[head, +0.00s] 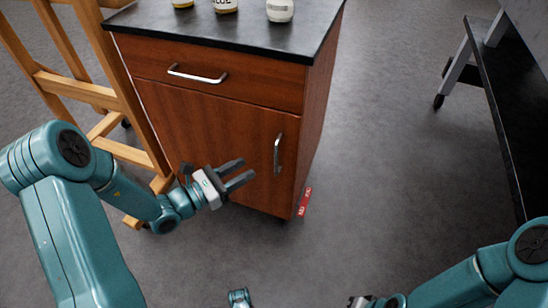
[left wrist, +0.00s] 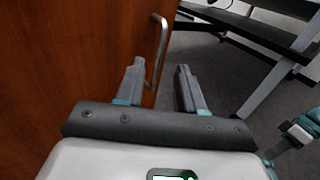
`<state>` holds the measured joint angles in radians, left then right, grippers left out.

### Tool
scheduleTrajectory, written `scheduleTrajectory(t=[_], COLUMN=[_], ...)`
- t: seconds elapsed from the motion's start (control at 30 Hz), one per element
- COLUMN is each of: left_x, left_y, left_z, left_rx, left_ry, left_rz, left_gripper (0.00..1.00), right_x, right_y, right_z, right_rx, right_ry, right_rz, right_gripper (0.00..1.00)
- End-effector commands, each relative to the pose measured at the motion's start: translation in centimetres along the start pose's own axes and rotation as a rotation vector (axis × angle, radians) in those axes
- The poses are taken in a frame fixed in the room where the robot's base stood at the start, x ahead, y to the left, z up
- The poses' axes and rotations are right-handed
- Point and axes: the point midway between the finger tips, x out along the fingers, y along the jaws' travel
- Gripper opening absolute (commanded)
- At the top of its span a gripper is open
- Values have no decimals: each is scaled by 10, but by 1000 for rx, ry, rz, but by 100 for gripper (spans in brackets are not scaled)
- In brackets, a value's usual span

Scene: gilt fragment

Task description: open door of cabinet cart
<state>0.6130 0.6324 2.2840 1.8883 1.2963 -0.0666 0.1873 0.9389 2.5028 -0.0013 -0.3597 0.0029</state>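The cabinet cart (head: 205,75) is reddish-brown wood with a black top. Its door (head: 225,135) is closed and has a vertical metal handle (head: 279,153) near its right edge. My left gripper (head: 247,172) is open and empty in front of the door, to the left of the handle in the head view. In the left wrist view, the handle (left wrist: 159,50) stands ahead of the open fingers (left wrist: 160,85), nearer the left finger and apart from both. My right gripper (head: 360,301) is at the bottom edge of the head view, mostly cut off, so its state cannot be seen.
A drawer with a horizontal handle (head: 198,74) is above the door and closed. Several jars (head: 280,10) stand on the cart top. A wooden easel (head: 95,95) is close on the left. A black bench (head: 510,100) is at the right. The floor (head: 390,150) between is clear.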

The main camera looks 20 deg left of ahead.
Motion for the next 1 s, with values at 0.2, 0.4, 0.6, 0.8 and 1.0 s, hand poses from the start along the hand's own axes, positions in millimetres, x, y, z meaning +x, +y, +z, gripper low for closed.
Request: scheduleTrajectory(t=[0.2, 0.4, 0.6, 0.8, 1.0], left_x=[54, 87, 99, 99, 99], left_y=[-3, -4, -6, -5, -5], left_z=[-3, -2, -1, 0, 0], left_rx=[2, 1, -1, -1, -1], left_ry=[-2, 0, 1, 1, 2], left_rz=[-9, -7, -6, -5, -5], left_gripper=[38, 38, 38, 38, 0], right_x=[12, 17, 18, 18, 18], right_y=[6, 10, 10, 10, 10], right_z=[-4, -5, -6, -6, -6], right_rx=[8, 13, 14, 14, 14], right_ry=[9, 13, 15, 15, 15], right_rz=[1, 2, 2, 2, 2], right_gripper=[0, 0, 0, 0, 0])
